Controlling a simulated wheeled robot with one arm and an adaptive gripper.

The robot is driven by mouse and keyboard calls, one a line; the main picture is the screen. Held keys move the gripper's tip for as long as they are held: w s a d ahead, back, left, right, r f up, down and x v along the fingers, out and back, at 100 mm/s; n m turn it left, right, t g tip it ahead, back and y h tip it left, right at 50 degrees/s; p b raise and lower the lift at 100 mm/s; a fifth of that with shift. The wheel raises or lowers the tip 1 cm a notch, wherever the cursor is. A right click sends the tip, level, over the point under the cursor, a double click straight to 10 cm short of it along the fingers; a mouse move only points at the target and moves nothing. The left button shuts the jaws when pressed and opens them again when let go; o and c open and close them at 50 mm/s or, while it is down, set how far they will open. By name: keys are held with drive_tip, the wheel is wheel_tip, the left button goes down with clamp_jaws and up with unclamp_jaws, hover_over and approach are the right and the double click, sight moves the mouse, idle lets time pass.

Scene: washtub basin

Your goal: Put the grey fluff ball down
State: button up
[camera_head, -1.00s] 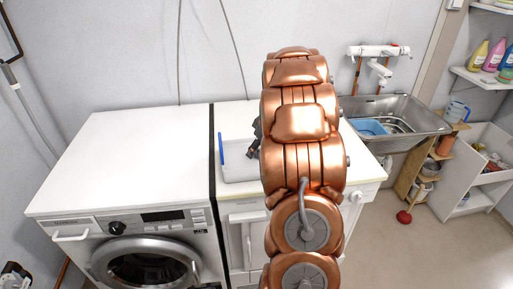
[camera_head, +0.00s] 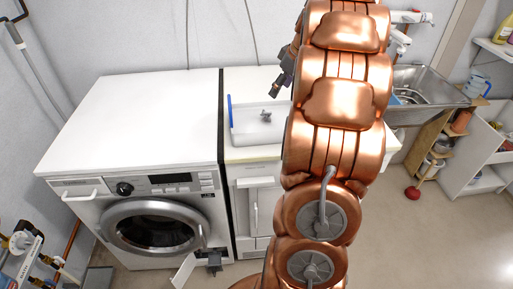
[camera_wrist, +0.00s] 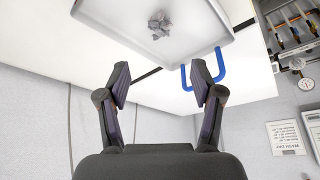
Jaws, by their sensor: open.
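The grey fluff ball (camera_head: 265,116) lies in a white tray (camera_head: 245,136) on the white counter. It also shows in the wrist view (camera_wrist: 160,24), on the bare floor of the tray (camera_wrist: 130,12). My gripper (camera_wrist: 160,72) is open and empty, its two fingers spread apart with nothing between them. The fluff ball is apart from the fingertips, beyond them in the wrist view. In the head view my gripper (camera_head: 279,86) is above and to the right of the fluff ball, partly hidden by my copper arm.
The tray has a blue handle (camera_wrist: 187,78). A washing machine (camera_head: 150,190) with a clear white top stands left of the counter. A metal sink (camera_head: 430,90) is at the right, partly behind my arm. A wooden shelf (camera_head: 425,160) stands below it.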

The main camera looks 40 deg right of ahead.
drive_tip(key=s+a+f+m+g+y, duration=0.1)
drive_tip(key=s+a+g, duration=0.1)
drive_tip(key=a, duration=1)
drive_tip(key=s+a+f+g, duration=0.1)
drive_tip(key=s+a, duration=0.2)
drive_tip(key=a, duration=1)
drive_tip(key=s+a+f+g+h, duration=0.1)
drive_tip(key=s+a+f, duration=0.2)
drive_tip(key=s+a, duration=0.3)
drive_tip(key=s+a+f+m+g, duration=0.1)
drive_tip(key=s+a, duration=0.6)
drive_tip(key=s, duration=0.7)
wheel_tip(320, 180, down, 2)
drive_tip(key=shift+s+a+g+h, duration=0.2)
drive_tip(key=shift+s+g+h, duration=0.2)
drive_tip(key=shift+g, duration=0.3)
drive_tip(key=shift+r+p, duration=0.45)
